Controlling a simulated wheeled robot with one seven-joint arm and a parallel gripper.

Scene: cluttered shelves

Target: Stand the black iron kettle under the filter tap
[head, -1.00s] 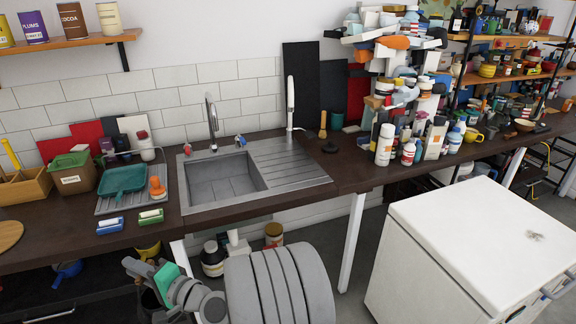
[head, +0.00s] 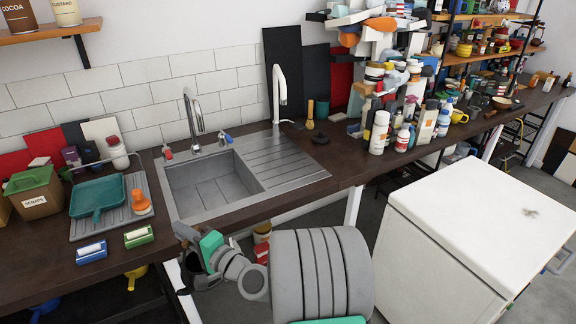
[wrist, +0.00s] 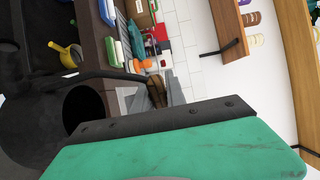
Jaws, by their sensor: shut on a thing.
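The black iron kettle (wrist: 35,125) hangs from my gripper and fills the left of the wrist view, with its dark arched handle running towards the fingers. In the head view the kettle (head: 192,270) is small, dark and partly hidden by my arm. My gripper (head: 209,241), with green parts, is shut on it in front of the counter's front edge, below the sink. The white filter tap (head: 281,88) stands upright behind the ribbed drainboard (head: 288,165), right of the sink. The drainboard under its spout is clear.
A chrome tap (head: 194,112) stands behind the sink basin (head: 210,185). A brush (head: 310,115) and dark round item (head: 321,137) sit right of the filter tap. Cluttered bottles (head: 379,132) stand farther right. A white-topped cabinet (head: 480,205) stands at the right front.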

